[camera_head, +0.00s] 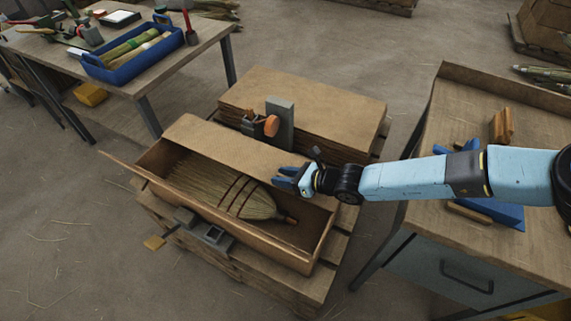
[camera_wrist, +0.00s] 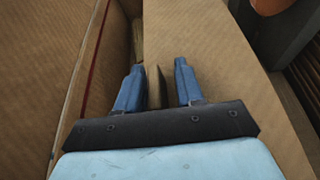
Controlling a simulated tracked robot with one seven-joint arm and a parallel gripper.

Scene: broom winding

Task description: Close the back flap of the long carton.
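The long carton (camera_head: 318,243) stands open on a stack of cardboard, with a straw broom (camera_head: 243,197) lying inside. Its back flap (camera_head: 222,147) is a broad tan panel along the far side, sloping, not lying flat over the opening. My gripper (camera_head: 281,179) is over the right part of the carton, close to the flap's near edge. In the wrist view the two blue fingers (camera_wrist: 157,68) are apart. A narrow brown piece (camera_wrist: 153,88) shows between them, with gaps on both sides; I cannot tell what it is. A cardboard panel (camera_wrist: 205,45) lies to the right of the fingers.
A grey post with an orange knob (camera_head: 271,125) stands behind the flap. Grey clamps (camera_head: 212,236) sit at the carton's front side. A left end flap (camera_head: 121,166) sticks outward. A workbench (camera_head: 465,95) stands right; a table with a blue tray (camera_head: 133,62) stands back left.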

